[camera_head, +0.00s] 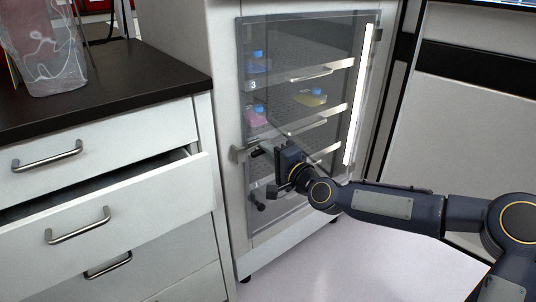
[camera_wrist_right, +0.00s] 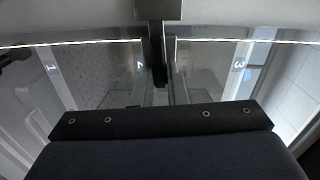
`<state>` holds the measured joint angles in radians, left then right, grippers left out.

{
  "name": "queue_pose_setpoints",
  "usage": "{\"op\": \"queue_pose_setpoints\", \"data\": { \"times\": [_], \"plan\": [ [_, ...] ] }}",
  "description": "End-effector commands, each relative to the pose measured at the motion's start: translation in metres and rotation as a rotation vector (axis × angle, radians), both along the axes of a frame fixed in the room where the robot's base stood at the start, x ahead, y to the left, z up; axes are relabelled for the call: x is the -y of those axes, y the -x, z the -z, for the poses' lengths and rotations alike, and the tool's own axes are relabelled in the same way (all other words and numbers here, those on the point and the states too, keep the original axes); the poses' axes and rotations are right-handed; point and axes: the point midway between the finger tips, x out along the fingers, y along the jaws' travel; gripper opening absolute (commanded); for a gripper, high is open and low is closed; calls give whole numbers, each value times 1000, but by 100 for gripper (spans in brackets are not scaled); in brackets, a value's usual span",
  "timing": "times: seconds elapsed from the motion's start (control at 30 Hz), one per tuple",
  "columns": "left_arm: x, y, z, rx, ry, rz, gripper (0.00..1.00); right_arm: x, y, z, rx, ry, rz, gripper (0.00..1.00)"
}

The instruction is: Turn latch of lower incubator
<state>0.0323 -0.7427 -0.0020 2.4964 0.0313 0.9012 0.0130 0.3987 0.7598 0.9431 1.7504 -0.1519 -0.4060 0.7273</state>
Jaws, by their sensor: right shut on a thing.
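The incubator (camera_head: 317,60) is a white cabinet with a glass door, right of the drawers. A metal latch (camera_head: 240,153) sits at the left edge of the door, about halfway up. My right gripper (camera_head: 262,153) is at this latch and shut on it; its fingertips are small and dark in the head view. In the right wrist view, a dark upright piece (camera_wrist_right: 157,62) stands before the glass, under a grey block; I cannot tell finger from latch there. The door looks closed. My left gripper is not in view.
Behind the glass, shelves hold flasks with blue caps, including a pink one (camera_head: 256,115) and a yellow one (camera_head: 311,98). A drawer (camera_head: 120,215) at left stands partly open beside the incubator. A clear container (camera_head: 45,50) is on the dark counter (camera_head: 130,88). Floor at lower right is clear.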

Motion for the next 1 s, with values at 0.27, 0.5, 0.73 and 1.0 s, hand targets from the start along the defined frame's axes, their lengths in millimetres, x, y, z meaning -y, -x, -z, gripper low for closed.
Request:
{"op": "queue_pose_setpoints", "data": {
  "times": [0.27, 0.5, 0.73, 1.0],
  "plan": [
    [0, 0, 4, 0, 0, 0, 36, 0, 0, 2, -47, -63, 0, 0],
    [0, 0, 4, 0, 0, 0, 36, 0, 0, 2, -56, -74, 0, 0],
    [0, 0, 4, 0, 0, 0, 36, 0, 0, 2, -56, -74, 1, 0],
    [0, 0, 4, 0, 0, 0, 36, 0, 0, 2, -54, -73, 0, 35]
  ]
}}
